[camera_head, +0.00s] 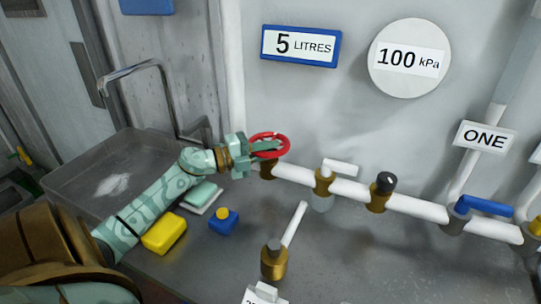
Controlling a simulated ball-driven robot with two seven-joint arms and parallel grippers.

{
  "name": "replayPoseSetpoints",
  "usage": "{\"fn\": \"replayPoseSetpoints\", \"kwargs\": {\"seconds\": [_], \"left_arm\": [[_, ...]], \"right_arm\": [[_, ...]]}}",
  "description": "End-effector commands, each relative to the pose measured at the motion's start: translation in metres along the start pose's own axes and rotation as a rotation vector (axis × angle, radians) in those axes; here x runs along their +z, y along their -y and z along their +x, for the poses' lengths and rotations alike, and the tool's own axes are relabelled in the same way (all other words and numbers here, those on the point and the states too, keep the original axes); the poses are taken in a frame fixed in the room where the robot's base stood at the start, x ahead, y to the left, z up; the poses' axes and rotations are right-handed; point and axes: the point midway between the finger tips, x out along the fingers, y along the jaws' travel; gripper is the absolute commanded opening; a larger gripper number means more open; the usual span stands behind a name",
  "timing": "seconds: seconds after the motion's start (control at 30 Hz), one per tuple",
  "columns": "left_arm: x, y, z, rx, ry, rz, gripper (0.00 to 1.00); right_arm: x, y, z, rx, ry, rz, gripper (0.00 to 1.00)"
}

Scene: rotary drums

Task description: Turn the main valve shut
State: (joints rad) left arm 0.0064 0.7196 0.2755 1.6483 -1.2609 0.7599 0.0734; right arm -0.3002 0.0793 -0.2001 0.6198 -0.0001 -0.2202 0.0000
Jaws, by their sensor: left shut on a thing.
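The main valve appears to be the red round handwheel (271,138) on a brass body (268,170) at the left end of the white pipe (350,189). My left gripper (262,150) reaches in from the left and is shut on the red handwheel, its fingers at the wheel's rim. The fingers hide part of the wheel. My right gripper is not in view.
Along the pipe stand a white-lever valve (323,180), a black-knobbed fitting (383,187) and a blue-lever valve (480,206). A brass valve (273,261) stands in front. A sink (75,183) is left.

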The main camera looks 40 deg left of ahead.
Motion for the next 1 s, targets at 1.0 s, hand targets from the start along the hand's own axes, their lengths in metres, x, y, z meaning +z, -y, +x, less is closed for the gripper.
{"fn": "replayPoseSetpoints", "kwargs": {"seconds": [1.0], "left_arm": [[0.000,-0.001,-0.021,0.004,-0.012,-0.002,0.38]], "right_arm": [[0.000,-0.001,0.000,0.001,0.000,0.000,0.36]]}}
